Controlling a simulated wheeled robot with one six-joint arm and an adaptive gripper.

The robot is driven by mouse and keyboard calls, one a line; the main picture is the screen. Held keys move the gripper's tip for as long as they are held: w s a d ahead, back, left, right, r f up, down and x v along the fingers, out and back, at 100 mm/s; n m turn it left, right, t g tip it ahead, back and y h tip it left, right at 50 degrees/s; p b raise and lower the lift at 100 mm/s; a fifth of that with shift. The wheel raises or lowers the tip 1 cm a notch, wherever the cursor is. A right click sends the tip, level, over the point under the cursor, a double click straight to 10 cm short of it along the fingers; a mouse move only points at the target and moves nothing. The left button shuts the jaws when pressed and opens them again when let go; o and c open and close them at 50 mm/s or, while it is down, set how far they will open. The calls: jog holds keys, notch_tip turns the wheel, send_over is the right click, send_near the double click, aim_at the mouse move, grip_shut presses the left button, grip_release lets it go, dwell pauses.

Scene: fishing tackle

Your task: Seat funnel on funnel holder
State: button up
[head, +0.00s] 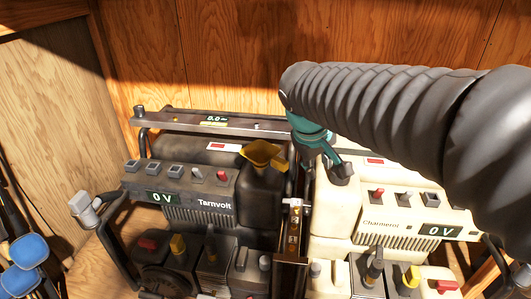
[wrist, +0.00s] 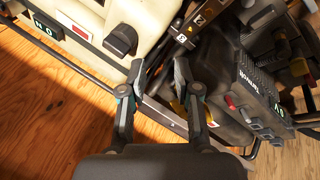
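A brass-yellow funnel (head: 264,154) sits at the top of the black bottle-like part (head: 262,195) of the dark machine in the head view. In the wrist view, a small yellow patch (wrist: 177,108), likely the funnel, shows mostly hidden behind my right-hand finger. I cannot pick out the funnel holder with certainty.
The dark machine marked Tarnvolt (head: 200,190) stands left of the cream machine (head: 395,210). A metal rail (head: 180,121) runs behind the dark machine, and a narrow upright strip (head: 293,232) stands between them. Wooden walls close the back and left. Blue-handled tools (head: 30,250) lie lower left.

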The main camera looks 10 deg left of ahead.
jog(key=w+a+r+n+p, duration=0.2)
jog(key=w+a, duration=0.1)
jog(key=a, duration=0.6)
jog(key=n+t+h+p, duration=0.1)
jog(key=n+t+p, duration=0.1)
jog(key=n, duration=0.1)
send_near(252, 161)
jog(key=shift+x, duration=4.9)
grip_shut()
